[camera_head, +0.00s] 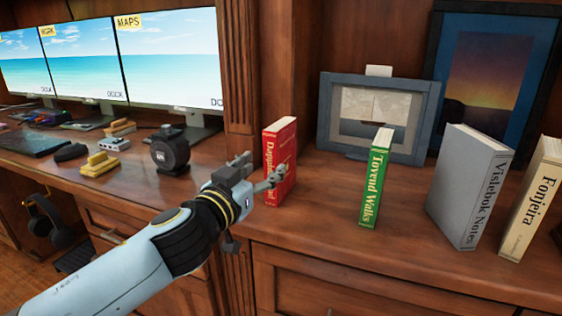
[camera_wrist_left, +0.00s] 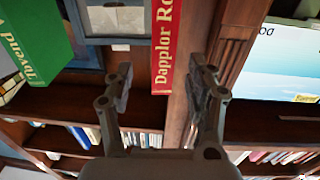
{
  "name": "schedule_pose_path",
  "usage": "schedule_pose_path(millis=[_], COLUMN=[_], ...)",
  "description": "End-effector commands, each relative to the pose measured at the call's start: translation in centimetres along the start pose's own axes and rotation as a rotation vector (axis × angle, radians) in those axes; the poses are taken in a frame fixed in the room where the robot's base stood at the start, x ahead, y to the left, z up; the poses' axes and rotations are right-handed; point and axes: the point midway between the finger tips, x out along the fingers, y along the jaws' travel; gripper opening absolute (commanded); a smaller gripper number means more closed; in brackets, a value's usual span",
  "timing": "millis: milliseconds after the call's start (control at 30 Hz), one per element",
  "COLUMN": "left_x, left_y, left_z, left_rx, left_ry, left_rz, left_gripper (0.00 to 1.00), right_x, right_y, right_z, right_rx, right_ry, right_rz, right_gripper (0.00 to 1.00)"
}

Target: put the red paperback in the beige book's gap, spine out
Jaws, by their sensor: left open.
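The red paperback (camera_head: 283,170) stands upright on the wooden counter, its lettered spine facing out; it also shows in the left wrist view (camera_wrist_left: 165,45), upside down. My left gripper (camera_head: 257,171) is open at the book, its fingers partly covering the book's front in the head view. In the left wrist view the book's spine lies between the two fingers (camera_wrist_left: 160,80), with no clear contact. The beige book (camera_head: 532,200), lettered "Fonjeira", stands upright at the far right, spine out. A narrow space separates it from the grey book (camera_head: 466,190). My right gripper is not in view.
A green book (camera_head: 376,180) stands alone between the red and grey books, with bare counter around it. Picture frames (camera_head: 328,115) stand behind. A wooden post (camera_head: 238,70) rises left of the red book. Monitors (camera_head: 165,60) and a black round device (camera_head: 170,150) are further left.

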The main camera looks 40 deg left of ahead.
Motion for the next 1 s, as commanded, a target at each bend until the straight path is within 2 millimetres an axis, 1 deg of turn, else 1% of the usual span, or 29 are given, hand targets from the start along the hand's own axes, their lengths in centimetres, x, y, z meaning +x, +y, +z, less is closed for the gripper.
schedule_pose_path(millis=[33,200,433,600,700,800,1000], left_x=[0.9,3.8,5.8,8.5,9.7,10.2,10.2], left_y=[0.1,0.1,0.0,-0.5,-0.4,-0.4,-0.4], left_z=[-0.4,-0.4,-0.2,-0.1,0.0,0.1,0.1], left_rx=[-0.001,-0.002,0.0,0.0,-0.001,0.0,-0.001], left_ry=[0.007,0.007,0.005,0.005,0.005,0.004,0.003], left_rz=[0.005,0.005,0.005,0.004,0.004,0.004,0.005], left_gripper=[0.56,0.56,0.56,0.56,0.56,0.56,0.56], right_x=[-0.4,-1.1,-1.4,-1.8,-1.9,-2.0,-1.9], right_y=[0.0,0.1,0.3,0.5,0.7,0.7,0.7], right_z=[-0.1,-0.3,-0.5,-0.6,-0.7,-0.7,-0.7], right_rx=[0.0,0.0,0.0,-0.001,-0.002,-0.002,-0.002], right_ry=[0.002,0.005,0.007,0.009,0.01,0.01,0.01], right_rz=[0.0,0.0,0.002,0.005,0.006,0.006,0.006], right_gripper=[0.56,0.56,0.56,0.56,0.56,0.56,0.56])
